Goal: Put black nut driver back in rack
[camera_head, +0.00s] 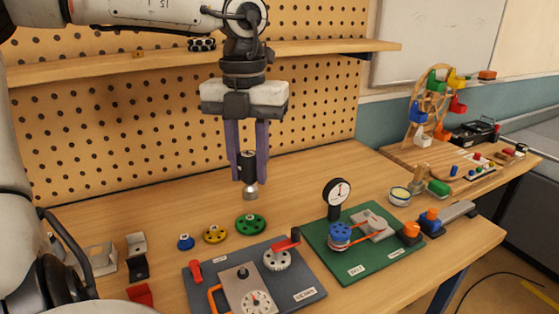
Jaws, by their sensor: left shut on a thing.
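My left gripper (248,176) hangs fingers down in the middle of the head view, in front of the pegboard. It is shut on the black nut driver (248,159), whose black body shows between the two fingers. Its silvery round end (250,191) points down, and the driver looks upright. It appears to be held above the wooden table (165,200). I cannot make out for certain which thing is the rack. My right gripper is not in view.
A grey gear board (312,279) and a green belt board (317,243) with a dial gauge (337,192) lie in front. Blue, yellow and green wheels (250,224) lie behind the gear board. A shelf (110,64) crosses the pegboard (110,135). The table's back left is clear.

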